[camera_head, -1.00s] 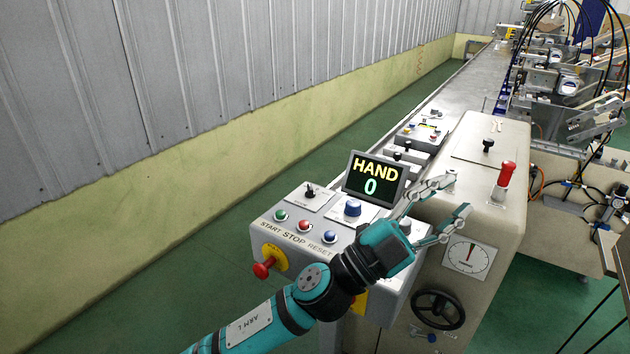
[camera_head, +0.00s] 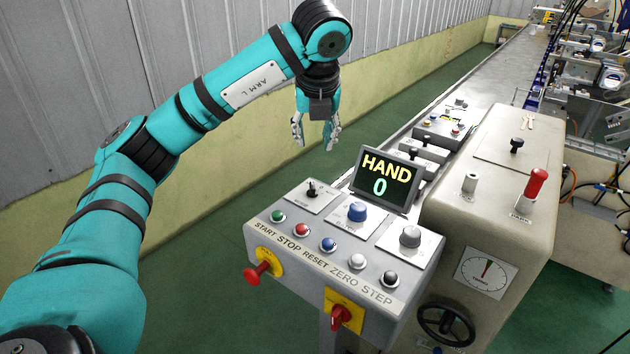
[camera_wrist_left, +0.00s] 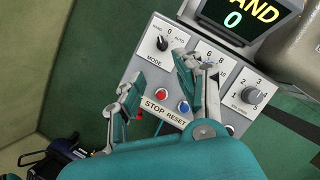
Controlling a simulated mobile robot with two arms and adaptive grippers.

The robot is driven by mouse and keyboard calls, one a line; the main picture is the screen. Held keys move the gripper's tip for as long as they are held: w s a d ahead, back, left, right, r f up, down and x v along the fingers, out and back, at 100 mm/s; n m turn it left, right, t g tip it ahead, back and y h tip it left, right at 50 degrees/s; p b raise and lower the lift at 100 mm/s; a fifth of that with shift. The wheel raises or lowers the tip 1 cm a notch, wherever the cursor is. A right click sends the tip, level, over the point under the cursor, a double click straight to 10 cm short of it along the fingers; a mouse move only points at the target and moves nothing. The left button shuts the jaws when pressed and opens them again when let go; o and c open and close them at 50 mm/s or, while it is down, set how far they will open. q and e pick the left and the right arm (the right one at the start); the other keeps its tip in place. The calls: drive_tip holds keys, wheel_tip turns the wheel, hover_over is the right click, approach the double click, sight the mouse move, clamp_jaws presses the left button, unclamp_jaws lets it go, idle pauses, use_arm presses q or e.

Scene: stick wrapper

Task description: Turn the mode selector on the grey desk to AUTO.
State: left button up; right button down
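The grey desk (camera_head: 262,231) stands in the lower middle of the head view. Its mode selector (camera_head: 311,188) is a small black knob on a white plate at the desk's back left; it also shows in the left wrist view (camera_wrist_left: 162,43), with a plate marked MODE, 0 and AUTO. The display (camera_head: 384,181) reads HAND and 0. My left gripper (camera_head: 315,146) points down above and behind the selector, apart from it. In the left wrist view its fingers (camera_wrist_left: 158,88) are spread and empty, the selector just beyond them. My right gripper is not in view.
The desk carries a blue knob (camera_head: 357,212), a grey knob (camera_head: 410,236) and a row of push buttons. A red mushroom button (camera_head: 257,272) sticks out in front, with a red switch (camera_head: 341,317) beside it. A beige machine (camera_head: 500,200) stands to the right.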

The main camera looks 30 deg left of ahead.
sight(313, 185)
use_arm(q)
drive_tip(key=p+x, duration=0.2)
drive_tip(key=x, duration=1.5)
drive_tip(key=shift+s, duration=0.1)
drive_tip(key=shift+d, duration=0.1)
clamp_jaws()
